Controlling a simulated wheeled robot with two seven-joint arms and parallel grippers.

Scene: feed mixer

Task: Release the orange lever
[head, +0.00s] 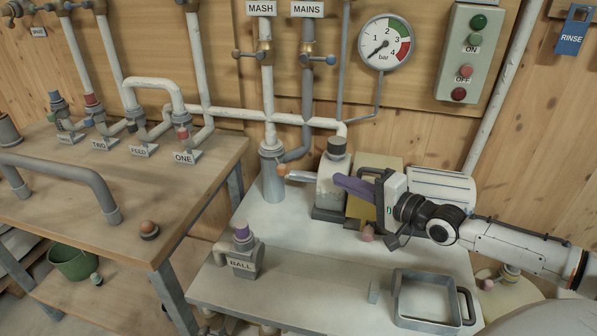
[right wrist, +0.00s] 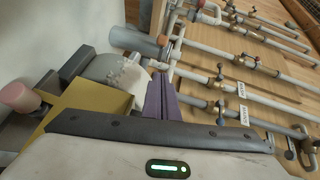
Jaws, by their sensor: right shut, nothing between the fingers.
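The orange lever is a pale grey bar with an orange tip (head: 282,170). My right gripper (head: 338,181) has purple fingers and comes in from the right, in front of the machine. Its fingers are shut and empty, with the tips near the bar's right end; I cannot tell whether they touch it. My left gripper is not in view.
A yellow plate (head: 375,170) stands beside the machine. A pressure gauge (head: 385,42) and a control box (head: 468,52) are on the wooden wall behind. The BALL valve (head: 241,258) and an open metal tray (head: 430,302) are at the table's front. The white tabletop between is mostly clear.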

